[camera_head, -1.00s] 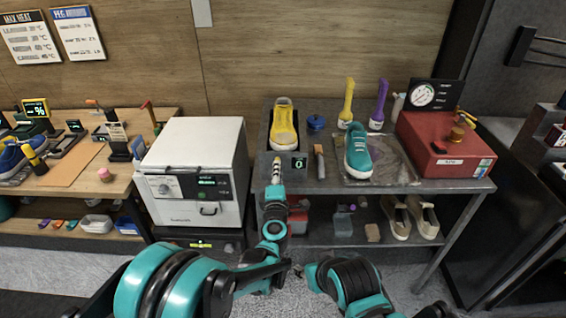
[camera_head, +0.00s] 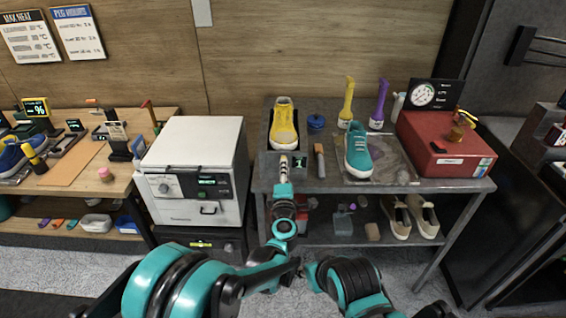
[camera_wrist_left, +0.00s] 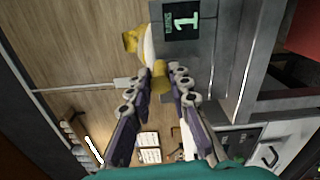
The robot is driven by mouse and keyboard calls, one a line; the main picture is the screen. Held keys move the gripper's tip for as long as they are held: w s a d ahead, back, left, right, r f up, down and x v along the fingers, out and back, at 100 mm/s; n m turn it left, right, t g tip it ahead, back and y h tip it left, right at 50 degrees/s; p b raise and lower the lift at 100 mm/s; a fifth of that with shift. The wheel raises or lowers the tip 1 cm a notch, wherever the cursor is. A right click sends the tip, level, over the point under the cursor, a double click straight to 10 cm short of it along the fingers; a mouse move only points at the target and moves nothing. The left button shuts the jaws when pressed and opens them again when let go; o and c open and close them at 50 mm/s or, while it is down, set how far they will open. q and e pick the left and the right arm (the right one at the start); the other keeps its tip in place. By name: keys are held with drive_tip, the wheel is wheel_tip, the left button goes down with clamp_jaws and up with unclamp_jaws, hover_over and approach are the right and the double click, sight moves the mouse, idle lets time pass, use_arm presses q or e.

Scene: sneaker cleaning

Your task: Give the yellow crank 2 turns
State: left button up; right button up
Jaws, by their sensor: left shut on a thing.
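The yellow crank's knob (camera_wrist_left: 159,77) sits between the fingertips of my left gripper (camera_wrist_left: 160,86) in the left wrist view. The gripper is shut on it. Beside it, a small display (camera_wrist_left: 182,22) reads 1. In the head view my left gripper (camera_head: 284,166) is at the front of the yellow sneaker (camera_head: 284,125), left of the display (camera_head: 299,162); it hides the crank there. The sneaker's yellow upper also shows in the wrist view (camera_wrist_left: 130,41). My right arm shows at the bottom of the head view, but its gripper does not.
On the metal table (camera_head: 335,184), a wooden-handled brush (camera_head: 319,160) lies right of the display. A teal sneaker (camera_head: 358,150) and a red box (camera_head: 445,145) stand further right. A white oven-like box (camera_head: 194,170) stands close on the left.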

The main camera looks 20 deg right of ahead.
use_arm(q)
drive_tip(key=shift+o, duration=0.2)
drive_tip(key=shift+s+d+f, duration=0.2)
drive_tip(key=shift+s+d, duration=0.05)
drive_tip(key=shift+d, duration=0.4)
drive_tip(key=shift+o, duration=1.2)
drive_tip(key=shift+s+d+f+b, duration=0.2)
drive_tip(key=shift+d+f+b, duration=0.35)
drive_tip(key=shift+d+b, duration=0.1)
drive_tip(key=shift+c, duration=1.4)
drive_tip(key=shift+s+d+f+b, duration=0.15)
drive_tip(key=shift+d+f+b, duration=0.4)
drive_tip(key=shift+f, duration=0.05)
drive_tip(key=shift+d, duration=0.1)
drive_tip(key=shift+s+d+f+b, duration=0.2)
drive_tip(key=shift+d+f+b, duration=0.25)
drive_tip(key=shift+f+b, duration=0.25)
